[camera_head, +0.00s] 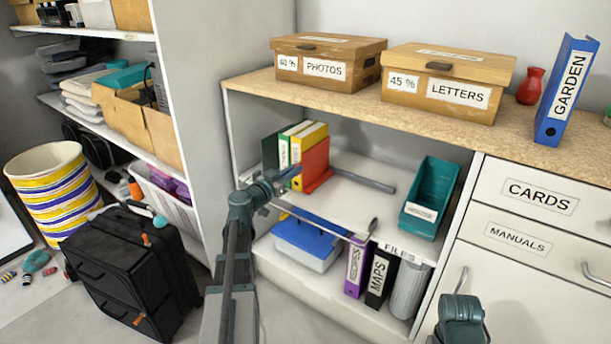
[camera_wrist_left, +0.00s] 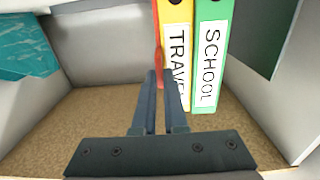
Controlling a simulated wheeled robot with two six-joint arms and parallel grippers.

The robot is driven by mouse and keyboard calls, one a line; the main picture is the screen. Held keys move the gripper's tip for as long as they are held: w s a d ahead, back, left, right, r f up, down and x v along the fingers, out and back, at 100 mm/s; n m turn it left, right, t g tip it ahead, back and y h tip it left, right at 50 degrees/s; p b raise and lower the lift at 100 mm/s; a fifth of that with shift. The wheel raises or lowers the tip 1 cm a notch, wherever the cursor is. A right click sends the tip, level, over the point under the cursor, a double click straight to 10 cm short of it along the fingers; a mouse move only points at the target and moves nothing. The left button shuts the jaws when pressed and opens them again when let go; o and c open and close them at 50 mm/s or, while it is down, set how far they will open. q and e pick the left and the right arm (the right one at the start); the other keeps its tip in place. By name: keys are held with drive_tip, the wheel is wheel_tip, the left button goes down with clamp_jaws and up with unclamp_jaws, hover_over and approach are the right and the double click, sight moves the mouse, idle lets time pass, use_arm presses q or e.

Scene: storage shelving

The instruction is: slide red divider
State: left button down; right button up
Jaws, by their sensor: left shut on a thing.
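The red divider (camera_head: 316,163) stands upright on the upper shelf of the open cabinet, just right of a yellow binder (camera_head: 314,132). In the left wrist view the red divider (camera_wrist_left: 158,38) shows as a thin edge beside the yellow TRAVEL binder (camera_wrist_left: 177,50). My left gripper (camera_head: 298,170) is at the divider's front edge. In the left wrist view its two fingers (camera_wrist_left: 160,72) are close together, shut on the divider's edge. The fingertips partly hide where they meet it. My right gripper's fingers are not in view.
Green SCHOOL binder (camera_wrist_left: 211,55) stands beside the yellow one. A grey bar (camera_head: 362,178) lies on the shelf right of the divider. A teal bin (camera_head: 432,190) stands at the shelf's right end. Between divider and bin the shelf is otherwise mostly clear. The countertop (camera_head: 350,105) overhangs it.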

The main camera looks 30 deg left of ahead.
sight(281, 158)
use_arm(q)
drive_tip(key=a, duration=0.8)
drive_tip(key=shift+w, duration=0.35)
drive_tip(key=c, duration=1)
unclamp_jaws()
drive_tip(key=shift+o, duration=0.2)
drive_tip(key=shift+s+d, duration=0.1)
drive_tip(key=s+a, duration=0.1)
drive_tip(key=s, duration=1.2)
drive_tip(key=shift+s, duration=0.35)
